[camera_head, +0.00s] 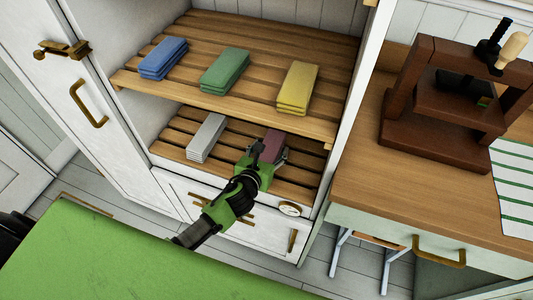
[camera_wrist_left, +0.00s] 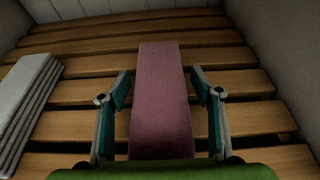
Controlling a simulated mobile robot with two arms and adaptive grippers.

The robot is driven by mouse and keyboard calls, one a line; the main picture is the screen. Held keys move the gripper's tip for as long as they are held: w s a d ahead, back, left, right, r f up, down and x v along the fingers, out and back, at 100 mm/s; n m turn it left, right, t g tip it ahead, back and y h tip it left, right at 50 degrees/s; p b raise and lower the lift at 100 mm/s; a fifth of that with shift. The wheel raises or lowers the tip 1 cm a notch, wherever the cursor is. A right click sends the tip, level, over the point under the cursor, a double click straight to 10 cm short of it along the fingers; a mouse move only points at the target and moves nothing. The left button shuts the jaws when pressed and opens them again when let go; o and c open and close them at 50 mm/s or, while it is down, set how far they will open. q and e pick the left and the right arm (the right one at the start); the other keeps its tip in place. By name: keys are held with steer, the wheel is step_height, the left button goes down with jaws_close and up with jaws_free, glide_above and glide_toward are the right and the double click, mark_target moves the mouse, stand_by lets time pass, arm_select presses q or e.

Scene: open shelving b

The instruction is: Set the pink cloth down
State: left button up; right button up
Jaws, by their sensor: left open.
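The pink cloth (camera_wrist_left: 160,95) lies folded and flat on the slats of the lower shelf (camera_head: 183,148). In the head view the pink cloth (camera_head: 272,144) is partly hidden behind my left gripper (camera_head: 265,154). In the left wrist view my left gripper (camera_wrist_left: 161,100) is open, with one finger on each side of the cloth and a visible gap to it on both sides. The near end of the cloth is hidden by the gripper's body. My right gripper is not in view.
A stack of grey-white cloths (camera_head: 206,137) lies left of the pink one, also in the left wrist view (camera_wrist_left: 26,105). The upper shelf (camera_head: 262,118) overhangs the lower one and holds blue (camera_head: 163,57), green (camera_head: 225,70) and yellow (camera_head: 298,87) cloths. A wooden press (camera_head: 445,100) stands on the right counter.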

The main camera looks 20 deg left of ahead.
arm_select(q)
steer(key=v, duration=1.2)
steer(key=shift+p, duration=0.3)
